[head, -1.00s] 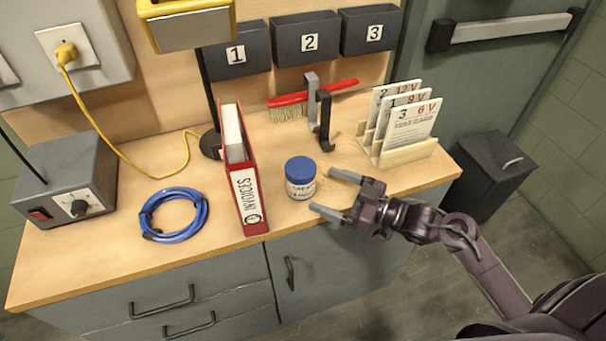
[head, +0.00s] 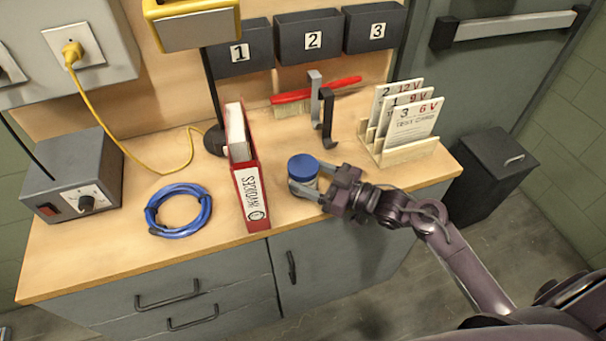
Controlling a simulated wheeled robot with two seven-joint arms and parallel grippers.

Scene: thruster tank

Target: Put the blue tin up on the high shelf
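The blue tin (head: 302,167) is a small round pot with a blue lid and a pale label. It stands upright on the wooden worktop, right of the red binder. My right gripper (head: 308,178) reaches it from the right, with one finger along its near side and one along its far side. The near finger hides part of the label. The finger gap looks about as wide as before, so the gripper appears open around the tin; contact is hard to make out. My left gripper is not in view. No high shelf shows in this view.
The red binder (head: 251,195) stands close left of the tin. A card rack (head: 400,150), black hook (head: 328,120) and red brush (head: 340,88) are behind. A blue cable coil (head: 178,211) lies left. Numbered bins (head: 308,38) and a yellow box (head: 192,22) hang above.

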